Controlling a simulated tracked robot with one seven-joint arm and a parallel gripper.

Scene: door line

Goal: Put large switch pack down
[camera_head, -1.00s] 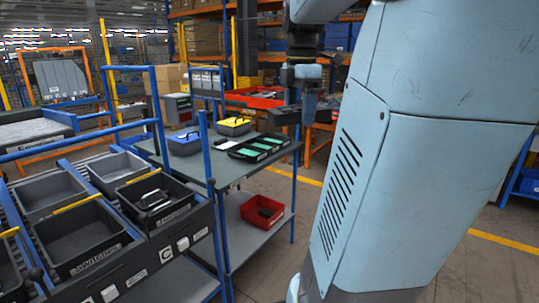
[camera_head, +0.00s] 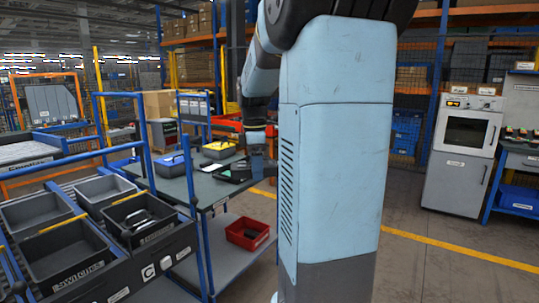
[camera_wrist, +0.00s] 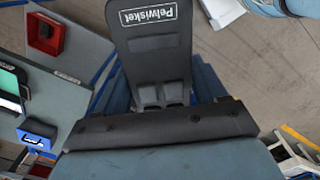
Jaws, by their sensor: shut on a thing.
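My gripper (camera_head: 257,148) hangs from my arm at the right end of the grey-topped table (camera_head: 212,192) in the head view. In the wrist view my gripper (camera_wrist: 160,95) is shut on a flat black piece with a white "Pelwisket" label, which I take for the large switch pack (camera_wrist: 155,48). In the head view the pack is small and dark under the gripper, and I cannot tell whether it touches anything. The wrist view shows floor around it, with the table edge to the left.
A blue case (camera_head: 172,164), a yellow-lidded case (camera_head: 219,149) and a black tray (camera_head: 236,172) stand on the table. A red bin (camera_head: 247,233) is on its lower shelf. Grey bins (camera_head: 70,250) stand at left, and a grey cabinet (camera_head: 462,150) at right. Floor between is clear.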

